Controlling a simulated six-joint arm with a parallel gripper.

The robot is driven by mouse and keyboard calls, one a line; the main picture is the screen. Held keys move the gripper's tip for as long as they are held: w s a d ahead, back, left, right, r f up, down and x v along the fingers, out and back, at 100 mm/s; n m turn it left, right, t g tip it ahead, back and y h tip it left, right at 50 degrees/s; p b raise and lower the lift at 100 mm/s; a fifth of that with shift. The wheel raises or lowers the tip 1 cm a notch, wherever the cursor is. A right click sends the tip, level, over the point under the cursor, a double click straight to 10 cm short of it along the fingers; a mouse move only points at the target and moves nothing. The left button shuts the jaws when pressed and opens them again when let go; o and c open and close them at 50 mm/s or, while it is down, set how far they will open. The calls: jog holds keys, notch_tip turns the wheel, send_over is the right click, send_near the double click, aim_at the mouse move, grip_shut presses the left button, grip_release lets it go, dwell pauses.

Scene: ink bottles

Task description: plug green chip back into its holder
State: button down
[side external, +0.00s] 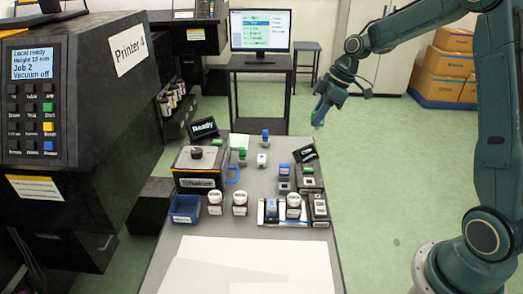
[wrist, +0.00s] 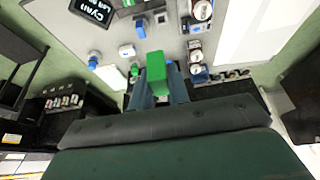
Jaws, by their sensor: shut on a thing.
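My gripper (side external: 321,112) hangs in the air above and beyond the far right of the table. In the wrist view its fingers (wrist: 157,92) are shut on a green chip (wrist: 157,68), which sticks out from between them. In the side view the chip is only a small green patch at the fingertips. A small dark block with a green mark (side external: 308,170) stands at the table's right edge, below a tilted display. I cannot tell for certain which block is the green chip's holder.
On the table (side external: 250,205) stand a shaker (side external: 200,183), a blue bin (side external: 185,209), brown bottles with white caps (side external: 240,204) and several blue- or green-topped pieces (side external: 265,137). A tilted display (side external: 305,153) stands at the right edge. White sheets (side external: 240,265) cover the front.

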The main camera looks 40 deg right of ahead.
jog(key=shift+r, duration=0.95)
jog(key=a+x, duration=0.1)
jog(key=x, duration=1.8)
jog(key=shift+s+a+f, duration=0.1)
jog(key=shift+s+f, duration=0.05)
jog(key=shift+f, duration=0.1)
send_over(280, 186)
jog(key=s+d, duration=0.1)
jog(key=shift+f, duration=2.35)
jog(key=shift+f, duration=0.7)
dwell(0.4)
